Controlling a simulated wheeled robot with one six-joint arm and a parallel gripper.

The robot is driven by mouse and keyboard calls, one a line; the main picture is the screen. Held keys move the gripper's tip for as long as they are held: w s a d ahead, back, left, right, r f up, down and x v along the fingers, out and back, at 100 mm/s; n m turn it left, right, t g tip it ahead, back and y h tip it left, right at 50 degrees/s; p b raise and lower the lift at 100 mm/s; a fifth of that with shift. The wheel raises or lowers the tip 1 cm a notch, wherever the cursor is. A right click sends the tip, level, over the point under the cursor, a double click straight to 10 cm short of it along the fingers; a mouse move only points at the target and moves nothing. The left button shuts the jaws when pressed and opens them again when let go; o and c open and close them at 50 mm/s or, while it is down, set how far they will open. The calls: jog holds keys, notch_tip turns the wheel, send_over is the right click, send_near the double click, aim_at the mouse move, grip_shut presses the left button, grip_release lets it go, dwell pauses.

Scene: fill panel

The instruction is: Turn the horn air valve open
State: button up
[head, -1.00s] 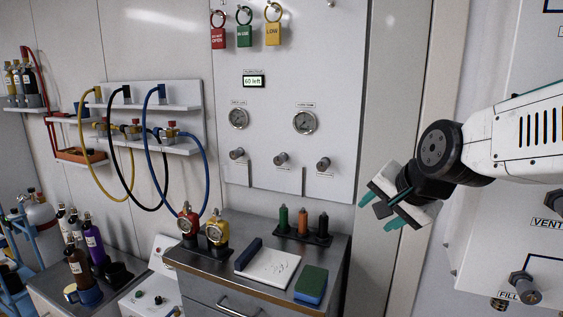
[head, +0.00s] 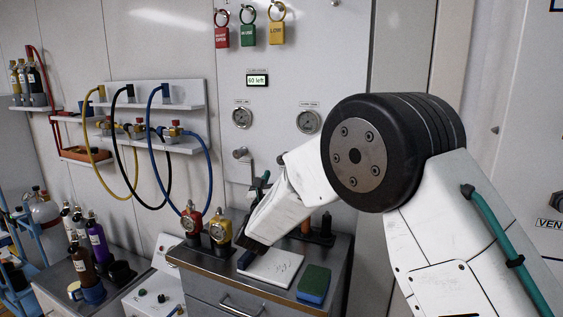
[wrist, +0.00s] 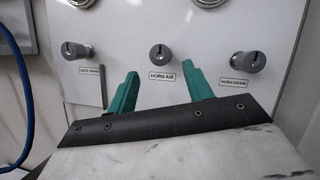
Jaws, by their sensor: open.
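The horn air valve (wrist: 161,54) is a grey round knob on the white panel, with a "HORN AIR" label (wrist: 162,77) below it in the wrist view. My gripper (wrist: 162,84) is open, its two green fingers pointing at the panel on either side below this knob. Nothing is between the fingers, and they appear short of the knob.
A knob labelled "HORN DRAIN" (wrist: 241,63) is at right and another knob (wrist: 74,51) at left, with a handle hanging below. Two gauges (head: 242,118) (head: 308,121) sit above. Below is a metal cabinet with a notepad (head: 270,268), a sponge (head: 313,283) and gauge regulators (head: 220,229).

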aim_at(281, 161)
jog(key=x, duration=0.7)
jog(key=shift+w+r, duration=0.15)
jog(key=shift+w, duration=0.1)
jog(key=shift+d, duration=0.1)
jog(key=c, duration=1)
